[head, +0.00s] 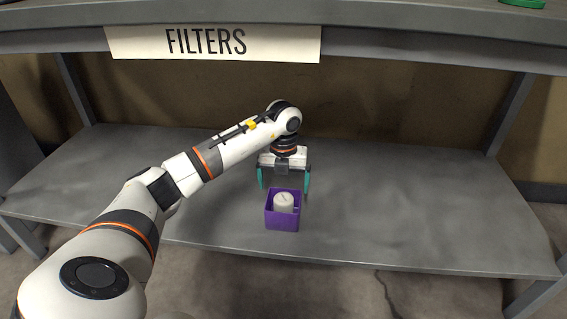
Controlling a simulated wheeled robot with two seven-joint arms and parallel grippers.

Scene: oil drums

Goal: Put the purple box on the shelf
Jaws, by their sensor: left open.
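The purple box (282,222) is open-topped and stands upright on the grey lower shelf (420,215), near its front edge. A white cylindrical item (284,201) sits inside the box. My left gripper (284,188) is open, with its teal fingers pointing down just behind and above the box. One finger is on each side of the box as seen from the head; I cannot tell whether they touch it. My right gripper is not in view.
An upper shelf with a "FILTERS" sign (213,43) on its edge runs above the lower shelf. A green item (523,3) sits on top at the far right. Grey posts (510,113) stand at the sides. The lower shelf is bare left and right of the box.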

